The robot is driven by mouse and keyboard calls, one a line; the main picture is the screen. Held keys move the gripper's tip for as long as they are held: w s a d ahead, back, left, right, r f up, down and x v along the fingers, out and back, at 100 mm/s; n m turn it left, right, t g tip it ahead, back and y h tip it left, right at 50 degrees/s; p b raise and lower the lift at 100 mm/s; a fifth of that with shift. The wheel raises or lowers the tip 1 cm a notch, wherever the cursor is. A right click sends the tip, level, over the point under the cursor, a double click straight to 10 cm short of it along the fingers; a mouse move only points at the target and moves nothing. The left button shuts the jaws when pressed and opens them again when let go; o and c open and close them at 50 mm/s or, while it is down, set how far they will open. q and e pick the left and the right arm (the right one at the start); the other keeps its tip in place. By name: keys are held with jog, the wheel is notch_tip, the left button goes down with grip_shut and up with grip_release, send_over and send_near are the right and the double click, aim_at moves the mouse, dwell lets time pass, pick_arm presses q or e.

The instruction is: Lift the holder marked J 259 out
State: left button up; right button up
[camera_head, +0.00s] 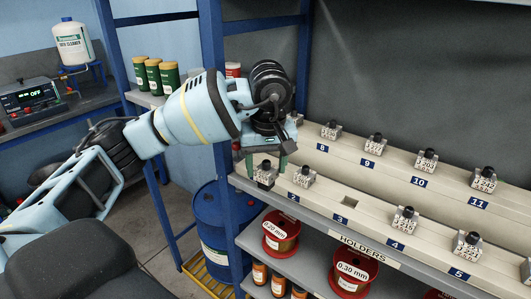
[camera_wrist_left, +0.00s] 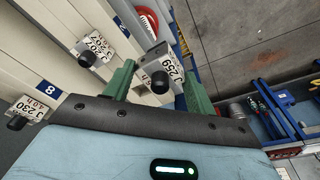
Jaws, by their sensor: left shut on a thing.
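The holder marked J 259 (camera_wrist_left: 165,66) is a small grey block with a white label and a black round knob. It sits between the two green fingers of my left gripper (camera_wrist_left: 158,88), which is shut on it. In the head view this holder (camera_head: 265,175) is at the left end of the front row, with my left gripper (camera_head: 267,163) reaching over it from above. It overlaps the rail's front edge; I cannot tell whether its base is clear of the rail. My right gripper is not in view.
A similar holder (camera_head: 304,177) stands close to the right, by label 2. Slot 3 (camera_head: 350,201) is empty. Other holders (camera_head: 405,219) stand along the front and back rails. A blue rack post (camera_head: 222,100) is close to my left arm. Wire spools (camera_head: 281,230) lie below.

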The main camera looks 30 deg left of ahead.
aim_at(267, 175)
pick_arm(q)
jog(key=shift+s+d+r, duration=0.15)
jog(key=shift+s+d, duration=0.5)
jog(key=shift+s, duration=0.3)
jog(key=shift+s+d+r, duration=0.1)
jog(key=shift+s+d, duration=0.5)
jog(key=shift+s, duration=0.35)
